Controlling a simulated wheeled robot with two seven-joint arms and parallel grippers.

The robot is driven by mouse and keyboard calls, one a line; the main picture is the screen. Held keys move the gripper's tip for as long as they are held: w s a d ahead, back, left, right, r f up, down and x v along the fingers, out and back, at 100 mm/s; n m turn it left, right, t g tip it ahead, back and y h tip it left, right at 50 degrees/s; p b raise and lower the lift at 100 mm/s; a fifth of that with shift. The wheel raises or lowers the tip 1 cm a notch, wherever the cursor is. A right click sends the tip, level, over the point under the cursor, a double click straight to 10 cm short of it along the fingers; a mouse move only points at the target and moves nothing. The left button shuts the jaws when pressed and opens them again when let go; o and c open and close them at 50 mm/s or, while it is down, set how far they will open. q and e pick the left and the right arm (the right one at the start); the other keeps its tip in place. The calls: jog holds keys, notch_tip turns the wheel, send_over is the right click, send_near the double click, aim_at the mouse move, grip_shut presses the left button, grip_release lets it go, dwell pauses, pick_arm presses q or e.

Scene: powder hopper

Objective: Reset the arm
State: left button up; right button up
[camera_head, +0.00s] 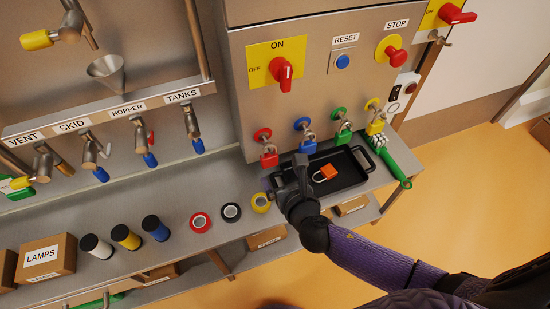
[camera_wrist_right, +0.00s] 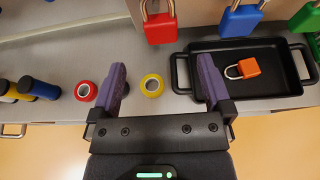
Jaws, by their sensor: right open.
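My right gripper (camera_head: 284,182) reaches in from the lower right in the head view, above the shelf at the left end of the black tray. In the right wrist view my right gripper (camera_wrist_right: 160,85) has its two purple fingers wide apart with nothing between them but the yellow tape roll (camera_wrist_right: 152,85) on the shelf beyond. The black tray (camera_head: 345,186) holds an orange padlock (camera_head: 325,173); the tray (camera_wrist_right: 270,93) and the orange padlock (camera_wrist_right: 243,69) also show right of the fingers in the wrist view. My left gripper is not in view.
Red (camera_head: 269,158), blue (camera_head: 308,145), green (camera_head: 343,134) and yellow (camera_head: 376,126) padlocks hang on the panel above the tray. Red (camera_head: 201,222) and black (camera_head: 231,212) tape rolls and several capped cylinders (camera_head: 126,237) stand left on the shelf. A LAMPS box (camera_head: 46,258) stands farther left.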

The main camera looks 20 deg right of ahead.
jog(key=s+d+f+m+g+h+p, duration=0.1)
jog(key=s+d+f+m+g, duration=0.35)
jog(key=s+f+m, duration=0.5)
jog(key=s+d+f+m+g+h+p, duration=0.1)
jog(key=s+d+f+m+g, duration=0.3)
jog(key=s+f+m, duration=0.55)
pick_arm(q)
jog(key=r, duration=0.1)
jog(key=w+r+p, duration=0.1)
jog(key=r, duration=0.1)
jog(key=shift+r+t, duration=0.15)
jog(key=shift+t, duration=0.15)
pick_arm(e)
jog(key=s+f+m+g, duration=0.3)
jog(key=s+m+g, duration=0.2)
jog(key=s+m, duration=0.9)
jog(key=s, duration=0.8)
jog(key=shift+a+m+g+y, duration=0.15)
jog(key=shift+m+g+y, duration=0.2)
jog(key=shift+m+y, duration=0.05)
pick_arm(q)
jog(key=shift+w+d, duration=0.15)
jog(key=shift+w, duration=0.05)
